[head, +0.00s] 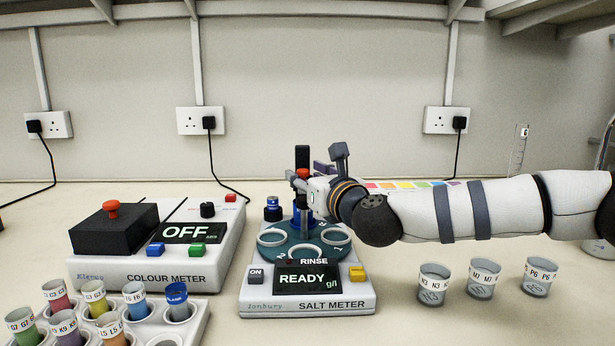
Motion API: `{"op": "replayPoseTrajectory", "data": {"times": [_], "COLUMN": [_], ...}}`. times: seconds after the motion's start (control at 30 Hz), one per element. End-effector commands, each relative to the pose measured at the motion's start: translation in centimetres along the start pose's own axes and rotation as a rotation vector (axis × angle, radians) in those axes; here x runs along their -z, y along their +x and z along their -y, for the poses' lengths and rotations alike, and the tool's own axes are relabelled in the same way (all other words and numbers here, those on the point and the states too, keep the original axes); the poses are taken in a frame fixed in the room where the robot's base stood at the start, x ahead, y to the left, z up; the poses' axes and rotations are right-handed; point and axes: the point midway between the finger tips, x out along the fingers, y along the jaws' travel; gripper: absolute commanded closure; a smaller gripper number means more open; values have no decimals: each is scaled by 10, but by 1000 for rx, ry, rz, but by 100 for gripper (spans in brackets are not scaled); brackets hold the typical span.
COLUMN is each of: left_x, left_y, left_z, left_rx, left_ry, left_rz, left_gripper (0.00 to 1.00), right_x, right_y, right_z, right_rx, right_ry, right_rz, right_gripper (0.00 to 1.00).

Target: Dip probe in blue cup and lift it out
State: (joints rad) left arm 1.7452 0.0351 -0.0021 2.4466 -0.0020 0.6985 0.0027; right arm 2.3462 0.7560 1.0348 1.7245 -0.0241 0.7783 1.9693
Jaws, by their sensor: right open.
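The salt meter (307,303) stands at the centre, its screen reading READY. A dark upright probe-like rod (304,207) rises over its teal ring-holed turntable (304,252). My right gripper (303,184) comes in from the right and is open at the top of this rod, beside a red knob. The wrist hides part of this area, so I cannot tell if the fingers touch the rod. A small blue piece with a dark top (272,208) stands at the turntable's back left. A blue-filled tube (136,302) is in the rack. I cannot tell which is the blue cup. My left gripper is not in view.
The colour meter (130,272) at left reads OFF. A white rack (190,330) of coloured tubes is at front left. Clear labelled cups (434,284) stand at right below my arm. A colour strip lies behind my wrist.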

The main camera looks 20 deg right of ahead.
Motion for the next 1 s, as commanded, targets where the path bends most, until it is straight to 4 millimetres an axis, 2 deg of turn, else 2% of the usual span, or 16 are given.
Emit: {"op": "replayPoseTrajectory", "data": {"times": [0.1, 0.2, 0.3, 0.47, 0.53, 0.7, 0.77, 1.0], "left_x": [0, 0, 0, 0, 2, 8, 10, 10], "left_y": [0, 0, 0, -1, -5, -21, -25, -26], "left_z": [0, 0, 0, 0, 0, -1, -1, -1], "left_rx": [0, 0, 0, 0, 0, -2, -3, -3], "left_ry": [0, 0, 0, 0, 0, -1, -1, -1], "left_rz": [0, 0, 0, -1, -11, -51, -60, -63], "left_gripper": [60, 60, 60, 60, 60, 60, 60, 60], "right_x": [0, 0, 0, -1, -11, -50, -57, -60], "right_y": [0, 0, 0, -1, -1, -2, -2, -1], "right_z": [0, 0, 0, 0, 0, 0, 0, 0], "right_rx": [0, 0, 0, 0, 1, 1, 2, 1], "right_ry": [0, 0, 0, 1, 2, 2, 2, 1], "right_rz": [0, 0, 0, 1, 4, 13, 11, 6], "right_gripper": [59, 81, 100, 100, 100, 100, 100, 100]}}
